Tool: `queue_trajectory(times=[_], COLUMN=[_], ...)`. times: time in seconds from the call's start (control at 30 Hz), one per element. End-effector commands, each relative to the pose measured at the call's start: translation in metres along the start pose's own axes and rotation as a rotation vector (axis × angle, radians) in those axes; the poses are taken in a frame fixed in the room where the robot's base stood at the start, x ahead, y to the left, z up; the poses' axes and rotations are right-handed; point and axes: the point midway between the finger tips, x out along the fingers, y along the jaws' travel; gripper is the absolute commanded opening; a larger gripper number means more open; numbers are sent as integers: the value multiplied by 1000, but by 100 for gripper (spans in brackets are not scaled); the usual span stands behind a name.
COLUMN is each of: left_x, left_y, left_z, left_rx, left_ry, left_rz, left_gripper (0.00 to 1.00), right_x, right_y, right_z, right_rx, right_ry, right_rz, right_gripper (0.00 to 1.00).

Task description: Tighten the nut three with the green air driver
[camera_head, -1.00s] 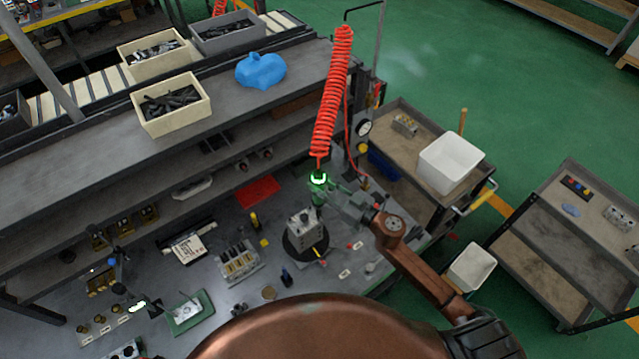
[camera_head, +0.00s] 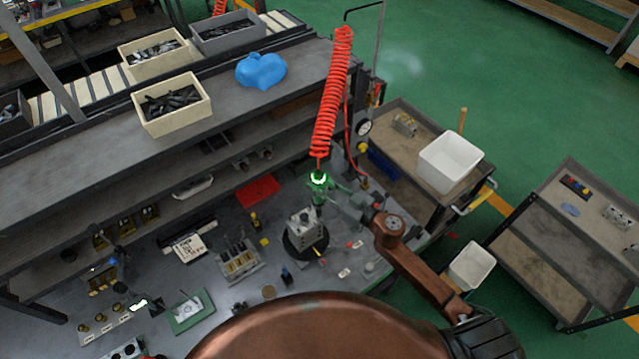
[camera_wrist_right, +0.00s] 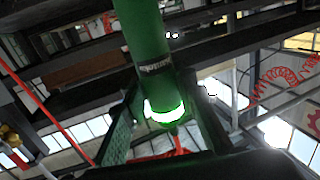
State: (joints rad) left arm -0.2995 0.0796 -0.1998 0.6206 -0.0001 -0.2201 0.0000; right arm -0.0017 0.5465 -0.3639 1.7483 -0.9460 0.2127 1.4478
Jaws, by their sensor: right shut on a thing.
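The green air driver (camera_head: 318,187) hangs upright below the red coiled hose, with a glowing ring near its top. My right gripper (camera_head: 330,192) is shut on it. In the right wrist view the driver's green body (camera_wrist_right: 150,40) and glowing ring (camera_wrist_right: 165,112) show between the fingers (camera_wrist_right: 165,130). The grey valve block (camera_head: 302,224) sits on a black round base (camera_head: 305,244), just below the driver in the picture. The driver's tip and its distance from the block are unclear. Nut three cannot be made out. My left gripper is not in view.
The red coiled hose (camera_head: 332,95) runs up to an overhead bracket. A fixture with upright pins (camera_head: 238,262), a red tray (camera_head: 258,190) and a green plate (camera_head: 190,312) lie on the bench. A cart with a white bin (camera_head: 450,160) stands at right.

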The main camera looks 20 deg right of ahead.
Motion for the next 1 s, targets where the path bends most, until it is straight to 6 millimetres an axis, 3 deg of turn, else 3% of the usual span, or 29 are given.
queue_trajectory(times=[1.0], left_x=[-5], left_y=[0], left_z=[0], left_rx=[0], left_ry=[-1], left_rz=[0], left_gripper=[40], right_x=[0], right_y=[0], right_z=[-2], right_rx=[-1], right_ry=[4], right_rz=[-1], right_gripper=[0])
